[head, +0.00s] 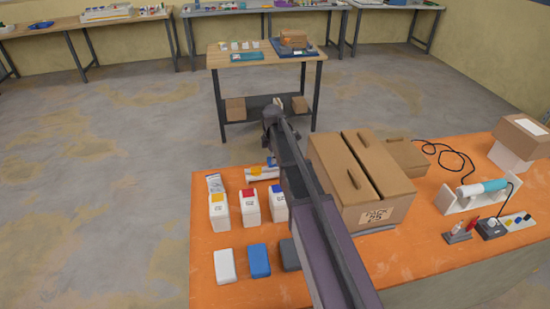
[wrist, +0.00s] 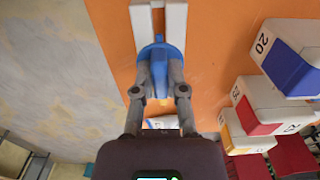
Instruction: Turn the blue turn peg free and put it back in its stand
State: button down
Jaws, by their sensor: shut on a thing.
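The blue turn peg (wrist: 160,48) shows in the wrist view between my fingers. My gripper (wrist: 159,68) is shut on it from both sides. Its far end meets a white two-pronged piece (wrist: 173,25) over the orange table; I cannot tell whether it is seated in it or just above it. In the head view my arm hides most of this spot; a pale low piece (head: 262,174) shows just left of the arm, behind the labelled boxes.
White boxes with yellow (head: 219,210), red (head: 250,206) and blue (head: 278,205) panels stand close by. White (head: 224,266) and blue (head: 259,261) blocks lie in front. Cardboard boxes (head: 375,211) stand right of the arm. The orange table's left edge is near.

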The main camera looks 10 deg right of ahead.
jog(key=shift+f, duration=0.15)
jog(key=shift+f+b, duration=0.75)
jog(key=shift+b, duration=0.1)
jog(key=shift+f+b, duration=1.1)
jog(key=shift+b, duration=0.05)
dwell(0.9)
jog(key=c, duration=0.6)
grip_release()
jog(key=shift+r, duration=0.15)
